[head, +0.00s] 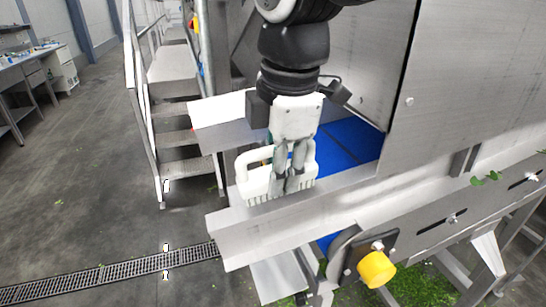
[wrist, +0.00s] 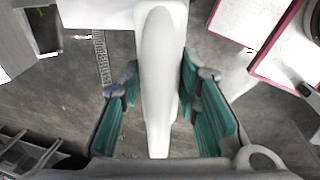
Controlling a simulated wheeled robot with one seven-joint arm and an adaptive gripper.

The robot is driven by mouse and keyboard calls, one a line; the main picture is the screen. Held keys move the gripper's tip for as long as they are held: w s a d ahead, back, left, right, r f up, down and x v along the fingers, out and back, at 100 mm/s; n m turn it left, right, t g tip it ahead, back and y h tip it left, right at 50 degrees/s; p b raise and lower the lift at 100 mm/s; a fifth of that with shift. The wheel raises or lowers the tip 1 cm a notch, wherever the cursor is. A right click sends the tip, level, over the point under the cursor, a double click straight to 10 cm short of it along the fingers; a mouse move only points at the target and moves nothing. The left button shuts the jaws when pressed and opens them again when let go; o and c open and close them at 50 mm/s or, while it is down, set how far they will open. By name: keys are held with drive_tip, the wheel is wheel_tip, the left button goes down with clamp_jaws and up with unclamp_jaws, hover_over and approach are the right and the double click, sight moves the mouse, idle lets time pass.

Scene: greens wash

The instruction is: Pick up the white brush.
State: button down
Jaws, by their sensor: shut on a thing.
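The white brush (head: 255,183) has a loop handle and short bristles along its lower edge. In the head view it is by the metal side rail of the blue belt, bristles down. I cannot tell whether the bristles touch the metal. My gripper (head: 287,188) comes down from above and is shut on the brush, with its fingers over the near side of the brush. In the wrist view the white brush (wrist: 158,80) runs lengthwise between the teal-padded fingers of my gripper (wrist: 160,90). The fingers hide part of the brush in the head view.
The blue belt (head: 345,143) lies behind the brush, under a large steel housing (head: 480,70). A yellow knob (head: 376,269) sticks out below the rail. Metal steps (head: 182,140) stand to the left. The floor at left is open, with a drain grate (head: 130,268).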

drive_tip(key=shift+s+r, duration=0.2)
drive_tip(key=shift+r, duration=0.95)
drive_tip(key=s+d+r, duration=0.1)
drive_tip(key=s, duration=1.4)
drive_tip(key=shift+s+d+r, duration=0.15)
drive_tip(key=shift+s+d, duration=0.15)
drive_tip(key=shift+d, duration=0.1)
drive_tip(key=c, duration=1.8)
unclamp_jaws()
clamp_jaws()
